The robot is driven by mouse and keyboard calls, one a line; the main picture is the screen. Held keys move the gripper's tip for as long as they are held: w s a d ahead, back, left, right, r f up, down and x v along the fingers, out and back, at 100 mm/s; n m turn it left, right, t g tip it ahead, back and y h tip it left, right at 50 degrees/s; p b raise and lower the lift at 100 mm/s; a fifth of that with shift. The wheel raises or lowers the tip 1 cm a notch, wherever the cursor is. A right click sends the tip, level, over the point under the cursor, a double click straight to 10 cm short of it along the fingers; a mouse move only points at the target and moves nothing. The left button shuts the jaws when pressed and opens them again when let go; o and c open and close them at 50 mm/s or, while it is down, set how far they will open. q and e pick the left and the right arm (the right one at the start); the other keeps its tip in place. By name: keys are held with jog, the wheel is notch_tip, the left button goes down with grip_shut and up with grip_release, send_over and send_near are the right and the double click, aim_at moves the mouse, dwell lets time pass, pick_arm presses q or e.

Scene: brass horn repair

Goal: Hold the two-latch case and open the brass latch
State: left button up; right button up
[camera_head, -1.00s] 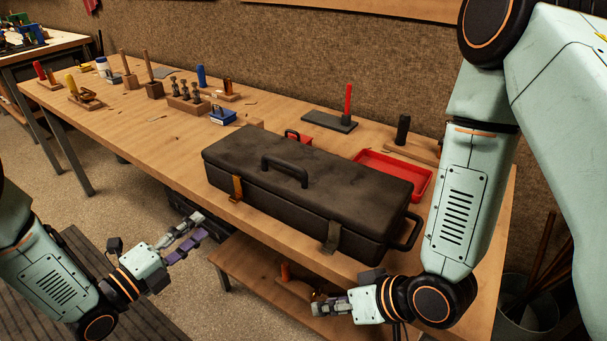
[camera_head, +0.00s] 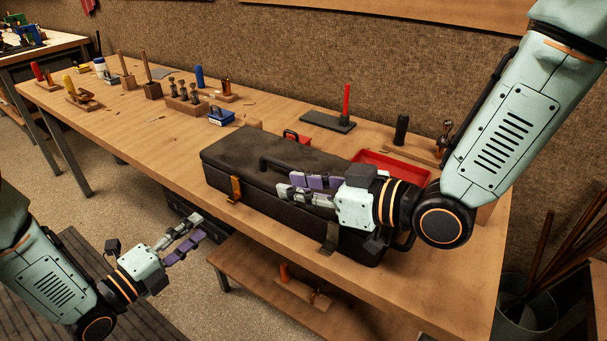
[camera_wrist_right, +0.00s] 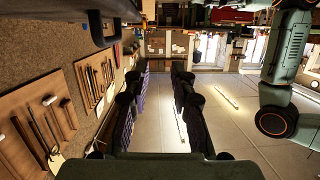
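The dark two-latch case (camera_head: 235,152) lies shut on the bench, its lid handle (camera_head: 268,163) partly hidden by my right gripper. The brass latch (camera_head: 236,188) is on the left of its front face, and a dull dark latch (camera_head: 329,238) is on the right. My right gripper (camera_head: 284,188) is open and empty, pointing left across the case; I cannot tell if it touches. Its spread fingers also show in the right wrist view (camera_wrist_right: 160,78). My left gripper (camera_head: 201,226) is open and empty, off the bench's front edge, left of and below the brass latch.
A red tray (camera_head: 372,158) lies behind the case, partly hidden by my right arm. A small blue box (camera_head: 222,117) and several tools stand along the bench (camera_head: 150,140). A lower shelf (camera_head: 250,275) sits beneath. The bench left of the case is mostly clear.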

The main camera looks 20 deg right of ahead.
aim_at(285, 166)
jog(key=w+n+t+h, duration=0.1)
jog(key=n, duration=0.1)
jog(key=w+d+f+n+t+h, duration=0.1)
jog(key=w+n, duration=0.1)
jog(key=w+d+n+t+h, duration=0.1)
jog(key=n+h, duration=0.1)
jog(key=shift+w+f+n, duration=0.35)
jog(key=shift+n, duration=0.05)
jog(key=shift+w+f+n+h, duration=0.1)
jog(key=shift+n+h, duration=0.2)
jog(key=shift+n, duration=0.1)
jog(key=shift+x, duration=3.75)
jog(key=shift+w, duration=0.1)
grip_shut()
